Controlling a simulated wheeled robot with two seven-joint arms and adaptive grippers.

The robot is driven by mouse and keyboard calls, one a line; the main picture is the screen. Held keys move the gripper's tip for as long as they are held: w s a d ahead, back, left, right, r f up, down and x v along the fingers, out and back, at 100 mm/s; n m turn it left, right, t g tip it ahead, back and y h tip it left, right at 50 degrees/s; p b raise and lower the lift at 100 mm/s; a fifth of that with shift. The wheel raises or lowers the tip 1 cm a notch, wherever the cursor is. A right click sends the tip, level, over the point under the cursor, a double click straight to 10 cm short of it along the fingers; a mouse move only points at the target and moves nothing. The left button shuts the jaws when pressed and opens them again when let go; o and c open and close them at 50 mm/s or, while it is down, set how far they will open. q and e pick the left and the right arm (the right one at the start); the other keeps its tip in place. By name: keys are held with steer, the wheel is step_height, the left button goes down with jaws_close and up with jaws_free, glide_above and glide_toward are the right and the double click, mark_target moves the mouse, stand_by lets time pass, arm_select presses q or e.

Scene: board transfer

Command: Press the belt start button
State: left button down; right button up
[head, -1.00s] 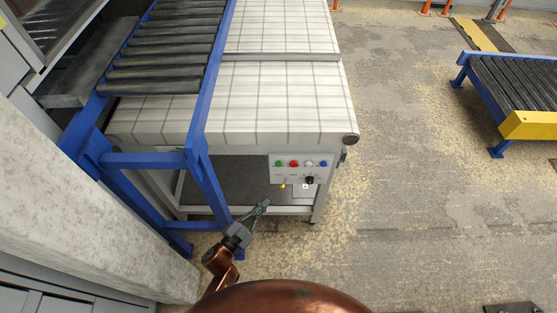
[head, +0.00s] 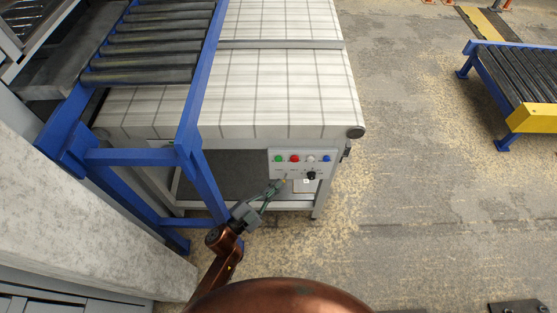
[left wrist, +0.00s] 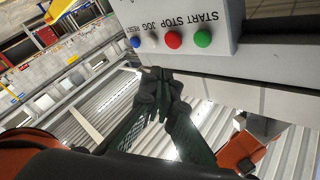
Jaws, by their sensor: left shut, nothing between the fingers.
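The control panel (head: 302,170) is a light grey box on the front of the belt table, below its right end. The green start button (head: 279,158) is at the left of its row, then the red stop button (head: 294,158), a white one and a blue one. In the left wrist view the panel appears upside down, with the green button (left wrist: 203,38) under the word START. My left gripper (head: 283,182) is shut and empty, just below and left of the panel in the head view. In the wrist view its fingertips (left wrist: 160,75) show apart from the buttons. My right gripper is not in view.
The belt table (head: 270,95) has a white gridded top. A blue-framed roller conveyor (head: 188,100) stands at its left, close to my left arm. Another roller conveyor (head: 520,80) is at the far right. The floor (head: 430,200) between is clear.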

mark_target(278, 159)
arm_select(q)
steer(key=w+b, duration=0.1)
steer(key=w, duration=0.5)
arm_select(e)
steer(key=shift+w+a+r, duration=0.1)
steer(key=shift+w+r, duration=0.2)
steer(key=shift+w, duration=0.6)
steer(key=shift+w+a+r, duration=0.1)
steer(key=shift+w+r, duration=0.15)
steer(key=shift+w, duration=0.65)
arm_select(q)
steer(key=shift+w, duration=0.2)
steer(key=shift+w, duration=0.3)
